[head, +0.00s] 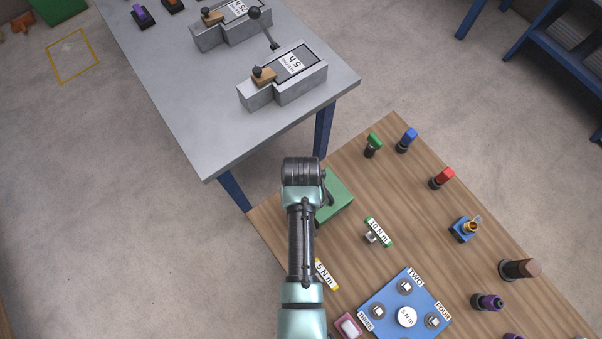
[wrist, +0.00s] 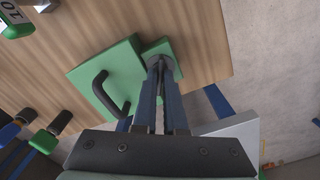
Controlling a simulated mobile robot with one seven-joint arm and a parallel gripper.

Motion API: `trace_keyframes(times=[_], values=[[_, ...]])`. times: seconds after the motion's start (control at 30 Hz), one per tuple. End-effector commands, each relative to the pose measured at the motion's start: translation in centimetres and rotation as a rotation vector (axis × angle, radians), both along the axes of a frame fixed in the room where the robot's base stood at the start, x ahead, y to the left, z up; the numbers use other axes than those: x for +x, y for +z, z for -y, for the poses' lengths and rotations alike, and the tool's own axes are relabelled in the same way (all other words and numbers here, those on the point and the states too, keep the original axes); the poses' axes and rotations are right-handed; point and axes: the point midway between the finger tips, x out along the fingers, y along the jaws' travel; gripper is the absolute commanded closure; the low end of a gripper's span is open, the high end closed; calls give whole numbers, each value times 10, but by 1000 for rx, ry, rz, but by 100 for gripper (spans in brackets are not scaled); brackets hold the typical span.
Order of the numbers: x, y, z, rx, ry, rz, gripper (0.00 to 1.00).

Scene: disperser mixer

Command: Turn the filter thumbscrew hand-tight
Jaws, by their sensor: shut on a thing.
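A green filter housing (head: 338,194) sits at the near-left edge of the wooden bench, partly covered by my arm in the head view. In the wrist view the green housing (wrist: 115,72) shows a black handle (wrist: 108,95), with a smaller green block (wrist: 158,47) beside it. My gripper (wrist: 160,68) points at this small block, with its blue fingers closed together at the tips. It is shut on a dark piece there, which I take to be the thumbscrew. The fingertips hide most of it, so its turn and seating cannot be told. My arm hides the gripper in the head view.
A grey table (head: 220,140) with clamp-like fixtures (head: 283,80) stands close behind the bench. On the wooden bench (head: 400,180) are a green 10 N m tool (head: 377,232), a yellow 5 N m tool (head: 326,275), a blue bolt plate (head: 385,298) and several coloured-handled tools.

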Motion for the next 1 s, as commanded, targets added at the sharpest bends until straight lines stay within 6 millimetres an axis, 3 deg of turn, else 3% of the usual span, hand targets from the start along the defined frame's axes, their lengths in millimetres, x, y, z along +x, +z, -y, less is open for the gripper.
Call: trace_keyframes(times=[1.0], values=[[2, 2, 0, 0, -897, 3, 100]])
